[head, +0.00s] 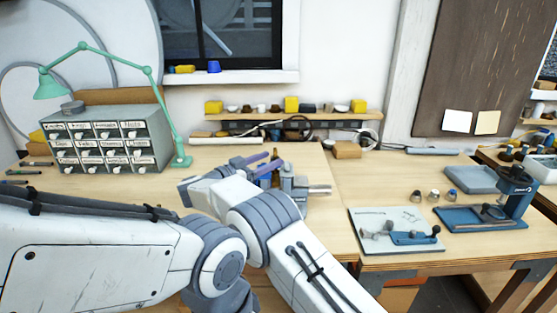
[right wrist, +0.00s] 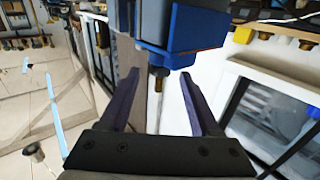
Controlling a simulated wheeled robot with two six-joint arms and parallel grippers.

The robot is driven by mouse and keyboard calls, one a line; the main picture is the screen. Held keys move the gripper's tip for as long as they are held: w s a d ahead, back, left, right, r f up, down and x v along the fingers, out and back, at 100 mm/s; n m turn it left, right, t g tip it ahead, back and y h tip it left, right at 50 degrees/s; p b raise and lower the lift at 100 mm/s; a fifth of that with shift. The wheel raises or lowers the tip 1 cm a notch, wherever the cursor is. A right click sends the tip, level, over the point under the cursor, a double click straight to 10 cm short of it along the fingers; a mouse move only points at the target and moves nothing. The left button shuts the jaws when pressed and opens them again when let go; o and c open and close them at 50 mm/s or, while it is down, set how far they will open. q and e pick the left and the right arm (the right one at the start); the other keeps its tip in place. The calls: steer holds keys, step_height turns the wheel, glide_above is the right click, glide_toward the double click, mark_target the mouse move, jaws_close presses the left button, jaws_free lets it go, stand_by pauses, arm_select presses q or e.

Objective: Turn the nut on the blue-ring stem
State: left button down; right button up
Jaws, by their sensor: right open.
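My right gripper (head: 274,161) has purple fingers, spread open, at the grey-blue vise (head: 296,184) in the middle of the bench. An upright amber-brown part (head: 276,174) stands by the fingertips. In the right wrist view, the right gripper (right wrist: 160,92) is open below the blue vise body (right wrist: 185,40). A thin rod with a brass-coloured end (right wrist: 157,78) shows between the fingers, with space on both sides. I cannot make out a blue ring or the nut on it. My left gripper is not in view.
A drawer cabinet (head: 108,140) and green lamp (head: 150,95) stand at the back left.

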steer(key=shift+b+v, duration=0.35)
steer(key=shift+v, duration=1.8)
steer(key=shift+r, duration=0.1)
